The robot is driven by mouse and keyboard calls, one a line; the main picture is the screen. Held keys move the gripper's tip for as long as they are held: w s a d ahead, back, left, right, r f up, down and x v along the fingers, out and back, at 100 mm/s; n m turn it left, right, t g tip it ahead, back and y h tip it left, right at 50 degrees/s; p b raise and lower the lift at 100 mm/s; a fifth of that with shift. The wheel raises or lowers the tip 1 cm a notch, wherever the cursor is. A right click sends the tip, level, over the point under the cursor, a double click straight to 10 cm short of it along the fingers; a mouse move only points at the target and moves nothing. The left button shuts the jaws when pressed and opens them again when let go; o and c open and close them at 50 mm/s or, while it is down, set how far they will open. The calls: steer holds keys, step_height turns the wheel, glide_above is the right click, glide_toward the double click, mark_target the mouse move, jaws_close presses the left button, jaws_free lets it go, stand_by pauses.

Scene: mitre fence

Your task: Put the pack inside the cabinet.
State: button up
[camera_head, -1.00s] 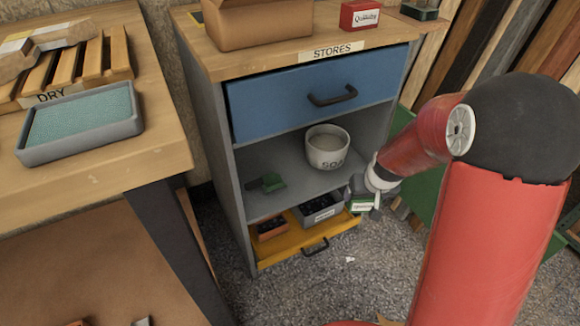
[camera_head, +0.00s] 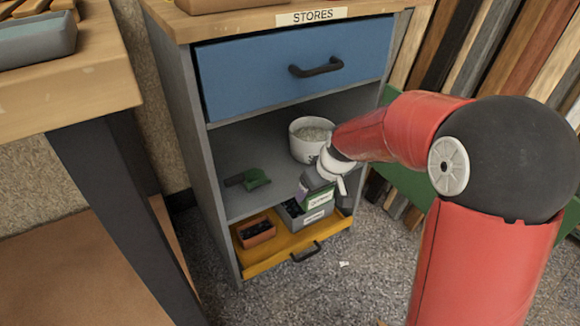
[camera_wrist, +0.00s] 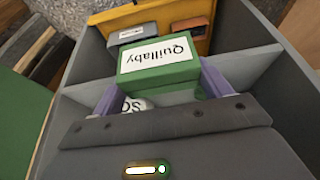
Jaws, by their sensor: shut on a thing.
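My gripper (camera_head: 317,183) is shut on the pack, a small green box (camera_head: 321,196) with a white label. In the wrist view the pack (camera_wrist: 160,68) reads "Quillaby" and sits between the two lilac fingers (camera_wrist: 160,84). The grey cabinet (camera_head: 184,150) has a wooden top and a "STORES" label. Its middle shelf (camera_head: 228,203) is open at the front. The pack is at the shelf's front right, appearing over the yellow drawer's grey bin; whether it is past the front edge I cannot tell.
A white pot (camera_head: 308,140) stands on the shelf towards the right, behind my wrist. A dark-handled green tool (camera_head: 250,179) lies at the shelf's left. Below, a yellow drawer (camera_head: 262,262) stands out, holding an orange bin (camera_head: 256,231) and grey bin (camera_head: 304,217). The blue drawer (camera_head: 235,85) is shut.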

steer(key=w+a, duration=0.1)
steer(key=w, duration=0.1)
steer(key=w+a, duration=0.2)
steer(key=w, duration=0.1)
steer(key=w+a, duration=0.2)
steer(key=shift+w, duration=0.15)
steer(key=shift+w+a, duration=0.35)
steer(key=shift+w, duration=0.2)
steer(key=shift+w+a, duration=0.35)
steer(key=shift+w, duration=0.2)
steer(key=shift+f+b, duration=0.3)
steer(key=shift+f, duration=0.45)
steer(key=shift+f, duration=0.2)
steer(key=o, duration=1)
steer(key=shift+o, duration=0.2)
steer(key=shift+r, duration=0.15)
